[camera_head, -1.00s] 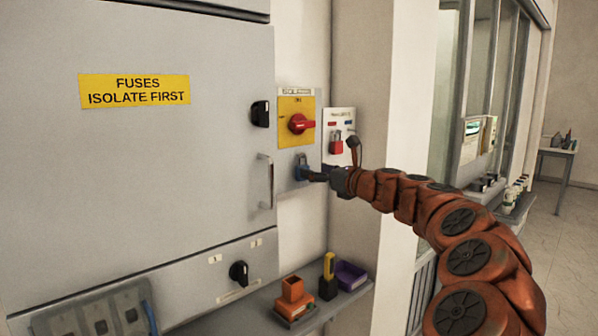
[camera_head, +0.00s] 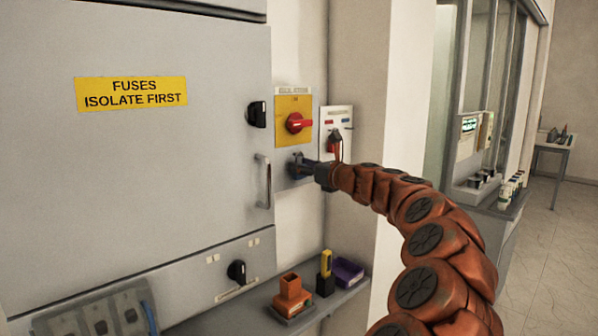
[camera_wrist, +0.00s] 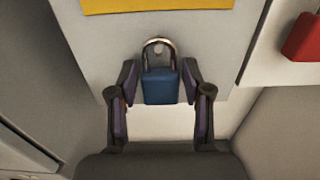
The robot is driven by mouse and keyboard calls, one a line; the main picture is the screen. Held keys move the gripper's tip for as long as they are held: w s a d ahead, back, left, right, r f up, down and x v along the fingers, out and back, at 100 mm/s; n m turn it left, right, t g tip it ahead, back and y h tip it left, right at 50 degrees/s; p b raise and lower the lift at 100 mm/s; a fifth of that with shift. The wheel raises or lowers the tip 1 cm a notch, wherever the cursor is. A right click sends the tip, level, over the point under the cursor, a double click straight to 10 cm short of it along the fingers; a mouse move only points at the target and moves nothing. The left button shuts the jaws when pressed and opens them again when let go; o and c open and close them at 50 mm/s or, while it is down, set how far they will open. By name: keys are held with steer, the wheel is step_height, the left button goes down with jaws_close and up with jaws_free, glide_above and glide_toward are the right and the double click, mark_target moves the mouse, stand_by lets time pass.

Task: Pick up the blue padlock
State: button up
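The blue padlock (camera_wrist: 160,87) hangs upright by its metal shackle from a peg on the grey panel below the yellow plate, in the wrist view. My gripper (camera_wrist: 160,92) has its two dark fingers on either side of the padlock body, with narrow gaps visible at both sides, so it is open around it. In the head view my gripper (camera_head: 303,169) is at the lower part of the isolator panel and largely hides the padlock.
The isolator panel has a yellow plate with a red rotary switch (camera_head: 295,123). A red padlock (camera_head: 333,143) hangs on the white board at right. A cabinet handle (camera_head: 264,181) sits close at left. Below, a shelf holds an orange holder (camera_head: 291,293) and a purple box (camera_head: 348,271).

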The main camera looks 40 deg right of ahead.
steer(key=c, duration=0.8)
steer(key=shift+s+r, duration=0.1)
steer(key=shift+r, duration=0.7)
steer(key=s+b, duration=0.1)
steer(key=s, duration=0.8)
steer(key=s+b, duration=0.1)
steer(key=s, duration=0.7)
steer(key=shift+s+a+r, duration=0.15)
steer(key=shift+s+r, duration=0.05)
steer(key=shift+s, duration=0.2)
steer(key=shift+r+p, duration=0.4)
steer(key=shift+r, duration=0.05)
steer(key=shift+s, duration=0.1)
